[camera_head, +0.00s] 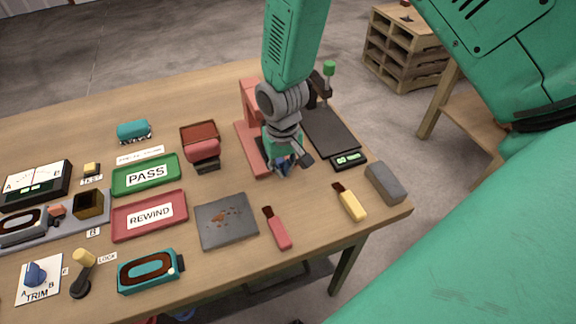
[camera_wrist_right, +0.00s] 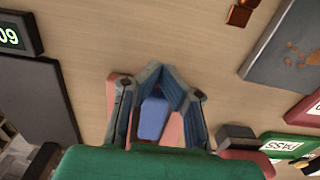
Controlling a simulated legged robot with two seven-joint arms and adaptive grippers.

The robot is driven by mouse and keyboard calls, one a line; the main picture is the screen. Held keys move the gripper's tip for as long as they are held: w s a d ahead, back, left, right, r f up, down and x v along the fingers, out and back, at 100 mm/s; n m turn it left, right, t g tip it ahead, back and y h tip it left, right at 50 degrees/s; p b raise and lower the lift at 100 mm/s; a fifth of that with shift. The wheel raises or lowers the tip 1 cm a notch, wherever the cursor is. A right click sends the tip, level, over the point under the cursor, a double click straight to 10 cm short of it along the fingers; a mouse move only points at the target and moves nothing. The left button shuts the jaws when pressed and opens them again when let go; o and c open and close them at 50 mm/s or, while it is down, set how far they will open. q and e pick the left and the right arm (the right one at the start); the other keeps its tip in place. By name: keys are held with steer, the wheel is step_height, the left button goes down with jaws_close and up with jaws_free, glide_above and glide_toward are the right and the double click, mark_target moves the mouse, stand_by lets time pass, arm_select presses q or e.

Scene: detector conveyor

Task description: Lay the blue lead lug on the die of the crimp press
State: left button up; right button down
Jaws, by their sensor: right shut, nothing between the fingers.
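The red crimp press (camera_head: 250,140) stands near the back right of the table, partly hidden behind my right arm. My right gripper (camera_head: 287,166) is low beside the press; its fingertips (camera_wrist_right: 164,70) are drawn together in the right wrist view, shut with nothing between them. A blue block, seemingly the blue lead lug (camera_wrist_right: 153,118), shows beyond the fingers in that view, over a pink-red surface of the press (camera_wrist_right: 174,130). Its far end and the die are hidden, so I cannot tell exactly how it lies. My left gripper is out of view.
A dark scale (camera_head: 331,130) stands right of the press. A red lug (camera_head: 278,230), a yellow lug (camera_head: 350,203) and a grey block (camera_head: 385,182) lie near the front right edge. A grey mat (camera_head: 226,222) and PASS (camera_head: 146,188) and REWIND (camera_head: 150,228) trays lie left.

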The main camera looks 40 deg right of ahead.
steer(key=shift+w+a, duration=0.15)
steer(key=shift+a, duration=0.15)
steer(key=shift+w+d+p, duration=0.3)
steer(key=shift+w+d, duration=0.35)
steer(key=shift+w, duration=0.3)
steer(key=shift+a, duration=0.2)
